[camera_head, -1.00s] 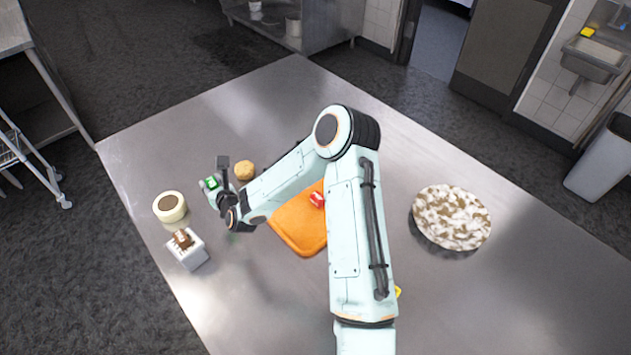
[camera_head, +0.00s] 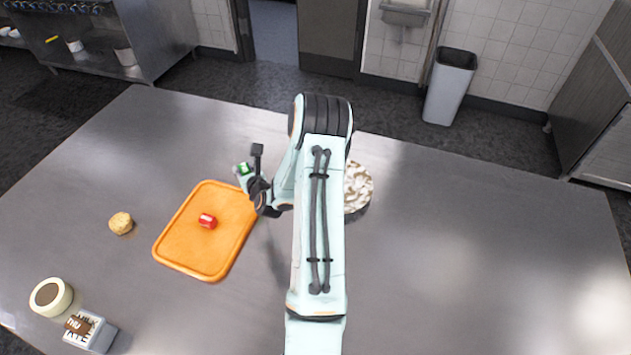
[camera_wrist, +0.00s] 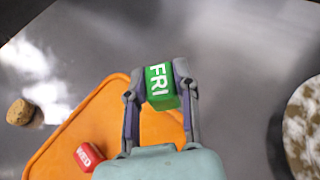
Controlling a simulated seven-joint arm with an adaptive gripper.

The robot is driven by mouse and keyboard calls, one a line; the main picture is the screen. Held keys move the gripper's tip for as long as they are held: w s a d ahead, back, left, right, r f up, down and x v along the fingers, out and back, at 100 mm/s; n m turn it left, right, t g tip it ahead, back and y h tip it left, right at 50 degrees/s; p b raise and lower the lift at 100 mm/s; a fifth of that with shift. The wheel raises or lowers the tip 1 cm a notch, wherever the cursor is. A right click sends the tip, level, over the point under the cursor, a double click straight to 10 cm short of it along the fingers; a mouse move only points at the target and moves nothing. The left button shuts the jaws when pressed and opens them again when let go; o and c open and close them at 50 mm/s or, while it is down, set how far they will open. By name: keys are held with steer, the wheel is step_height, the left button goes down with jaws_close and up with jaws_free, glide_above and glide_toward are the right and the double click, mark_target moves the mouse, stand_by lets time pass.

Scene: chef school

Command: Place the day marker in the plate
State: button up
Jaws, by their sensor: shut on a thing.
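The day marker is a green block with white "FRI" lettering (camera_wrist: 160,84). My gripper (camera_wrist: 160,90) is shut on it, one finger on each side, in the wrist view. In the head view my gripper (camera_head: 246,172) holds the green marker (camera_head: 244,169) above the table, by the upper right corner of the orange board. The plate (camera_head: 357,188) is round with a mottled white and brown pattern, and my arm hides its left part in the head view. In the wrist view the plate (camera_wrist: 305,128) is at the right edge, apart from the gripper.
An orange cutting board (camera_head: 190,244) carries a red block (camera_head: 207,221), marked "WED" in the wrist view. The table's right side is clear.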

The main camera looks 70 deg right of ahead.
mark_target(358, 183)
steer(key=s+d+m+g+h, duration=0.2)
steer(key=s+d, duration=0.3)
steer(key=s, duration=0.5)
steer(key=s+d+m+g+h, duration=0.1)
steer(key=s+d+m+g, duration=0.3)
steer(key=s, duration=0.6)
steer(key=shift+n+t, duration=0.6)
steer(key=shift+t, duration=0.1)
steer(key=f, duration=0.5)
steer(key=d+f, duration=0.1)
steer(key=f, duration=0.2)
steer(key=shift+s, duration=0.3)
steer(key=o, duration=0.9)
